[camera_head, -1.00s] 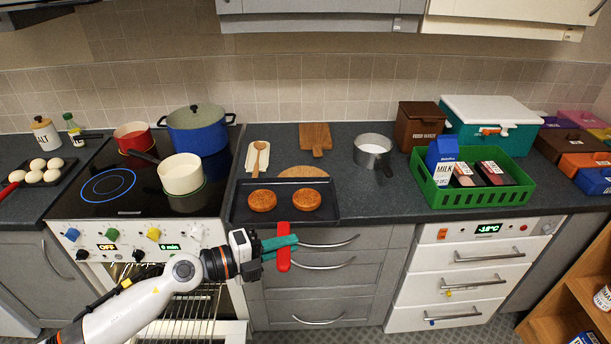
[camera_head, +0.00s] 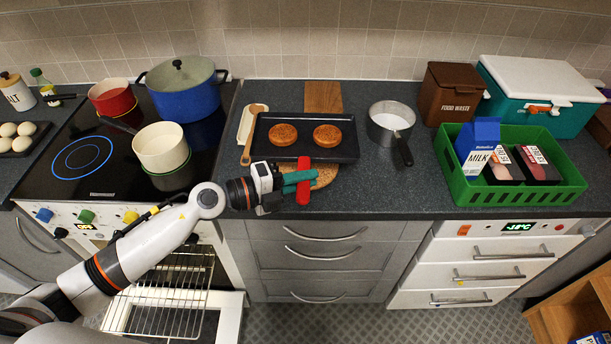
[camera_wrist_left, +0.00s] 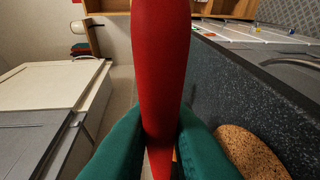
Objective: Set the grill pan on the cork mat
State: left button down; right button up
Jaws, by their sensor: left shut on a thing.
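The grill pan (camera_head: 305,145) is a dark rectangular pan with two round brown patties in it and a red handle (camera_head: 303,182) towards me. My left gripper (camera_head: 297,181) has green fingers closed on the handle; the wrist view shows the red handle (camera_wrist_left: 160,60) between them. The round cork mat (camera_head: 326,177) lies on the worktop; its front part shows below the pan's front edge, and the pan hides the rest. It also shows in the wrist view (camera_wrist_left: 247,153). I cannot tell the gap between pan and worktop. My right gripper is not in view.
Left of the pan lie a wooden spoon (camera_head: 247,145) on a white rest and the hob with a cream pot (camera_head: 162,150). Behind is a wooden board (camera_head: 323,97). To the right stand a metal saucepan (camera_head: 391,120) and a green crate (camera_head: 512,197) with cartons.

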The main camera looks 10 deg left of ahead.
pick_arm(q)
notch_tip(320, 180, down, 8)
jog(key=b, duration=0.1)
jog(key=shift+w, duration=0.15)
jog(key=shift+b, duration=0.3)
jog(key=c, duration=1.4)
grip_release()
jog(key=shift+f, duration=0.15)
jog(key=b+v, duration=0.3)
jog(key=v, duration=0.9)
